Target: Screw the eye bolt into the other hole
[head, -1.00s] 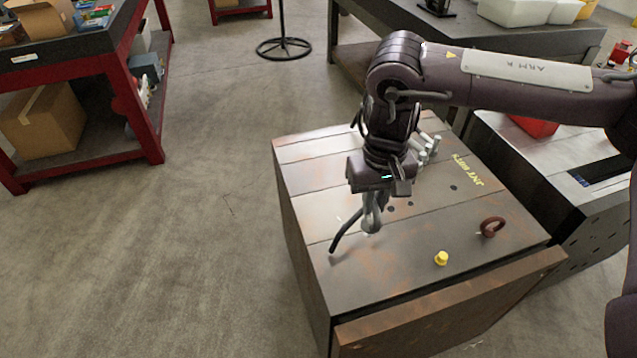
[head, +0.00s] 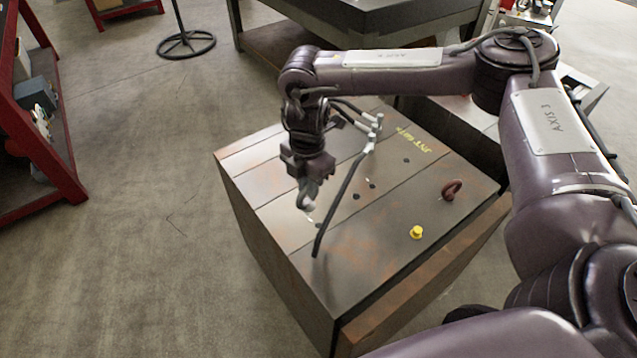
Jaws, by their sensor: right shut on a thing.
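My right gripper (head: 308,184) is pointed down over the left part of the mould base (head: 285,228). It is shut on a grey metal piece, which looks like the eye bolt (head: 307,201); its lower end is small and hard to make out. I cannot tell whether it touches the top face. Several dark holes show in the top, among them one hole (head: 356,196) right of the gripper and another (head: 406,160) farther back. A rust-brown eye bolt (head: 452,189) stands near the right edge. My left gripper is not in view.
A dark hose (head: 337,203) runs over the top, just right of my gripper, from pale fittings (head: 375,128) at the back. A yellow cap (head: 417,232) sits near the front edge. A red-framed shelf (head: 45,160) stands left, with open floor between.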

